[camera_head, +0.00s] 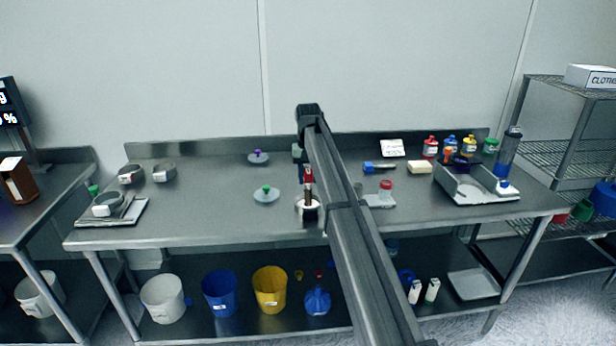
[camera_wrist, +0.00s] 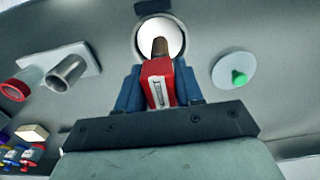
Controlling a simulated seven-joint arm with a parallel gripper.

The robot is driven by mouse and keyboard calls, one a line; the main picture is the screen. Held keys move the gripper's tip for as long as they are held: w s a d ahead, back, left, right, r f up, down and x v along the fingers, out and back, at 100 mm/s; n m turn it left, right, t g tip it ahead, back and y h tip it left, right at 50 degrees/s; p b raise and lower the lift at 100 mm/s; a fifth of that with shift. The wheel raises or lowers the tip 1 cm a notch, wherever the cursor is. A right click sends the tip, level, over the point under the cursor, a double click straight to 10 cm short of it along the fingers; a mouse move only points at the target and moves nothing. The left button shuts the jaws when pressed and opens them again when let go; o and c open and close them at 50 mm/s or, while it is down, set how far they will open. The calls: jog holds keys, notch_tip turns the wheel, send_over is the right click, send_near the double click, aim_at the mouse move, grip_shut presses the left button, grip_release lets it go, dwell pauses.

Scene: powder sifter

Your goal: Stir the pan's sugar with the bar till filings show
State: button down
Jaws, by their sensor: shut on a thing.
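My gripper (camera_wrist: 159,88) is shut on a red bar (camera_wrist: 156,70) with a pale marking on its face. The bar has a brownish end that points away from my blue fingers. That end overlaps the white sugar (camera_wrist: 174,38) in the round pan (camera_wrist: 139,30). In the head view, the bar (camera_head: 308,176) stands roughly upright over the pan (camera_head: 299,206), partly hidden by my arm. I cannot tell how deep its end sits in the sugar. No separate dark filings can be made out in the sugar or on the bar.
A disc with a green knob (camera_head: 266,195) lies left of the pan, and one with a purple knob (camera_head: 258,157) behind. A plate with a red-capped jar (camera_head: 385,190) is to the right. A tray (camera_head: 478,187) and bottles stand farther right.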

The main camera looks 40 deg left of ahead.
jog(key=shift+r, duration=3.55)
